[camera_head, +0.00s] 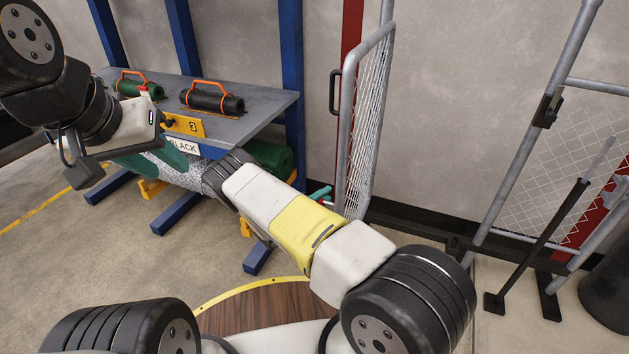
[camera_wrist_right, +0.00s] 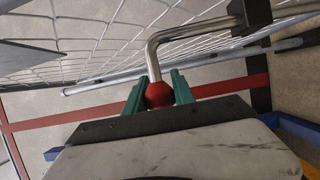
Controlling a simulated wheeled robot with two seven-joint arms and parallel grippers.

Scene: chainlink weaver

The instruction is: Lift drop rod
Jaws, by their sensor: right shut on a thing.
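In the right wrist view, a bent steel rod (camera_wrist_right: 152,58) ends in a red ball knob (camera_wrist_right: 159,95). My right gripper (camera_wrist_right: 158,88) has its green fingers shut on this knob, one on each side. In the head view, the green fingers of my right gripper (camera_head: 321,192) show beside the foot of the mesh gate leaf (camera_head: 366,120); the knob cannot be made out there. The rod's lower end is hidden. My left gripper (camera_head: 162,160) hangs in front of the bench, its green fingers apart, holding nothing that I can see.
A blue-legged bench (camera_head: 262,104) carries a green roll (camera_head: 136,88) and a black roll (camera_head: 212,98). A second mesh panel (camera_head: 560,175) with a black bar (camera_head: 540,245) stands at right. Bare floor (camera_head: 110,250) lies at left.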

